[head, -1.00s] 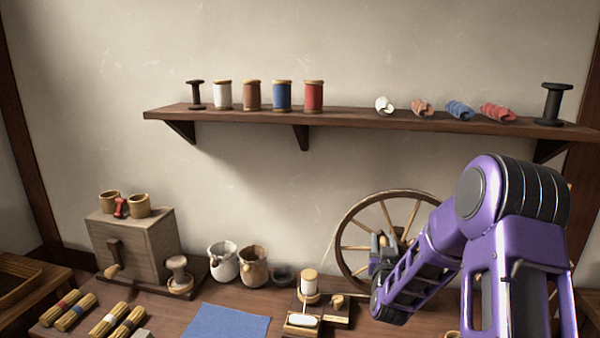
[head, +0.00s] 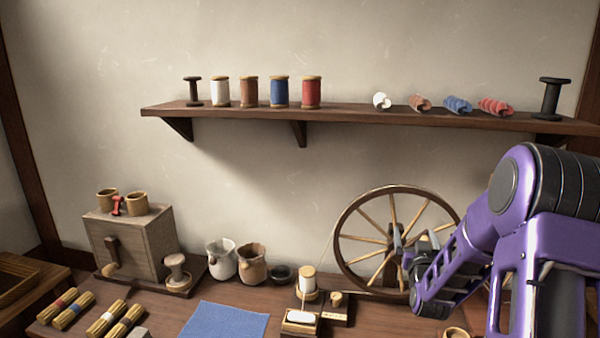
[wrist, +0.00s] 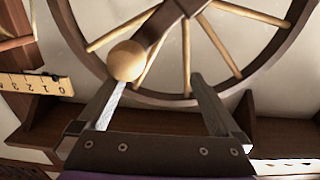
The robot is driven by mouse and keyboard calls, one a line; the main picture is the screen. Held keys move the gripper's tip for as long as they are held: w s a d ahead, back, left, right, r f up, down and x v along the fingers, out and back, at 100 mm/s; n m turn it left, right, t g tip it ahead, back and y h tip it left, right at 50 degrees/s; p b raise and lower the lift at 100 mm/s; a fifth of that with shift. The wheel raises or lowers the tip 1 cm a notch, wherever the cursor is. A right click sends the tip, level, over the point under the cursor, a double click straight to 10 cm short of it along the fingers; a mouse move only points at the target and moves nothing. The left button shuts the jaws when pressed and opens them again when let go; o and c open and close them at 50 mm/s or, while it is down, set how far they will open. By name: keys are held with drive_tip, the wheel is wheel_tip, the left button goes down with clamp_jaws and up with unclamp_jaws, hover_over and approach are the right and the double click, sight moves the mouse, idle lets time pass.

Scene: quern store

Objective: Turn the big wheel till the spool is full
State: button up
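The big spoked wheel (head: 345,229) stands at the back of the bench, partly hidden by my arm; its rim (wrist: 80,50) fills the top of the wrist view. A dark crank with a round wooden knob (wrist: 126,60) crosses the wheel. My gripper (head: 414,238) is in front of the wheel's right part. In the wrist view my gripper (wrist: 158,82) has its fingers wide apart, with the knob by the left fingertip, not centred between them; contact is unclear. A spool (head: 308,281) with pale thread stands on a small wooden stand left of the wheel.
A numbered scale (wrist: 35,83) shows at the wrist view's left. A shelf (head: 350,118) above holds spools and coloured rolls. A crank box (head: 145,240), two small pots and a blue cloth (head: 228,325) sit to the left. A small cup (head: 455,333) is near my arm.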

drive_tip(key=shift+s+a+f+y+b, duration=0.45)
drive_tip(key=shift+s+a+f, duration=0.3)
drive_tip(key=shift+s+a, duration=0.3)
drive_tip(key=shift+h, duration=0.25)
drive_tip(key=s, duration=0.1)
drive_tip(key=s+b, duration=0.1)
drive_tip(key=s, duration=0.2)
drive_tip(key=shift+s+r, duration=0.3)
drive_tip(key=shift+r, duration=0.1)
